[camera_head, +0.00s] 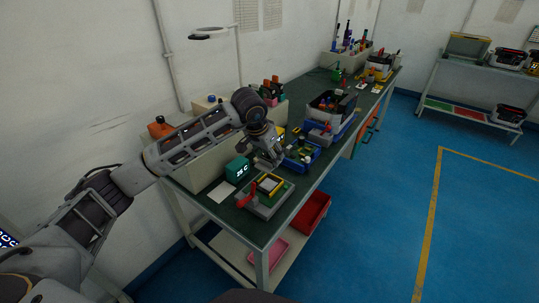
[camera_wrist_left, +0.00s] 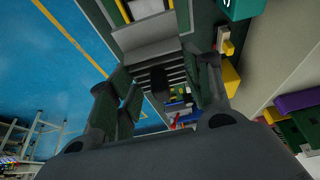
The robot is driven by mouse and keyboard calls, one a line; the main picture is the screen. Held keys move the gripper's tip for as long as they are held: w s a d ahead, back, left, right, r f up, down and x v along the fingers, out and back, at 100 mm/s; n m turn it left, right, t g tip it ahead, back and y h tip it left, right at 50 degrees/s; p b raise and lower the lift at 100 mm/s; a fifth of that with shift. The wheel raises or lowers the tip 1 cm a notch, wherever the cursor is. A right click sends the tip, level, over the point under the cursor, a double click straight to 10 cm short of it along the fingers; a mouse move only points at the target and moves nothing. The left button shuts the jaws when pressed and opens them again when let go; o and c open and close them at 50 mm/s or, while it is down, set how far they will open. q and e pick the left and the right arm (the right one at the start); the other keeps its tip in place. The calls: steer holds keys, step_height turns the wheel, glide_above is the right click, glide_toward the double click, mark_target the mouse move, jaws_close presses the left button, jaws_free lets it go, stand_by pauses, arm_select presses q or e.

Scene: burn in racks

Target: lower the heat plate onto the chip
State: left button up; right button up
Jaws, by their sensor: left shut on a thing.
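My left gripper (camera_head: 269,160) is over the bench beside a grey test fixture (camera_head: 262,210). The fixture has a yellow frame around a pale square and a red handle (camera_head: 246,195). In the left wrist view a grey finned part with a dark knob (camera_wrist_left: 160,77), seemingly the heat plate, lies between the fingers of my left gripper (camera_wrist_left: 165,88), which is shut on it. The grey fixture base (camera_wrist_left: 145,38) shows just beyond, with the yellow frame at the top edge. The chip cannot be told apart clearly. My right gripper is out of view.
A teal display box (camera_head: 238,168) reading about 35 C and a white sheet (camera_head: 221,192) are left of the fixture. A blue tray with a board (camera_head: 301,154) is to the right. Red bins (camera_head: 311,213) are below the bench top. The blue floor at right is clear.

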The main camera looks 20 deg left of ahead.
arm_select(q)
steer(key=shift+r, duration=0.1)
steer(key=shift+f, duration=0.3)
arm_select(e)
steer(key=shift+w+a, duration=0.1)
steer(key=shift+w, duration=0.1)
arm_select(q)
steer(key=shift+f+b, duration=0.45)
steer(key=shift+f, duration=0.35)
steer(key=shift+f+b, duration=0.35)
steer(key=shift+f, duration=0.55)
steer(key=shift+f+b, duration=0.6)
steer(key=shift+f, duration=0.15)
steer(key=shift+f+b, duration=0.7)
steer(key=shift+f, duration=0.45)
steer(key=shift+f+b, duration=0.35)
steer(key=shift+b, duration=0.15)
steer(key=shift+f, duration=0.15)
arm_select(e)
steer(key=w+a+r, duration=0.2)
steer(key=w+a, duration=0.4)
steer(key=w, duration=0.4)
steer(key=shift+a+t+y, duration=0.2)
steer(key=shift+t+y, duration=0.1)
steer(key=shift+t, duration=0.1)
